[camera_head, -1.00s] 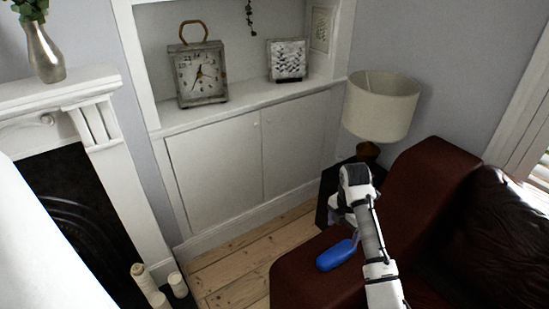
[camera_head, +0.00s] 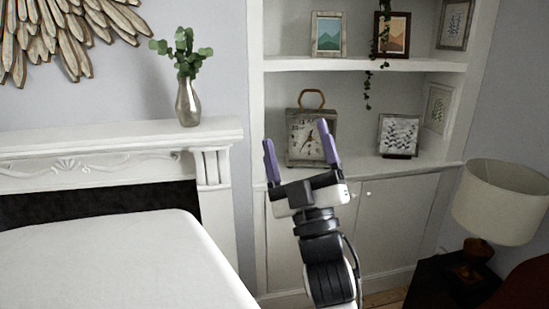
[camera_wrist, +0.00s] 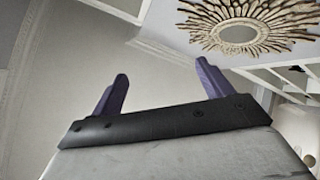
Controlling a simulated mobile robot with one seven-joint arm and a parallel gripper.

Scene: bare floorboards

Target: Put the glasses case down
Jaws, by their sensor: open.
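My gripper (camera_head: 298,150) is raised in the head view, in front of the alcove cupboard and the clock. Its two purple fingers are spread apart and point up, with nothing between them. In the wrist view the gripper (camera_wrist: 160,90) is also open and empty. The blue glasses case is not visible in either current view.
A white mantelpiece (camera_head: 110,145) with a silver vase (camera_head: 188,103) is at left. A clock (camera_head: 303,150) and a framed picture (camera_head: 398,135) stand on the cupboard top. A lamp (camera_head: 500,202) stands on a dark side table (camera_head: 440,280) at right.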

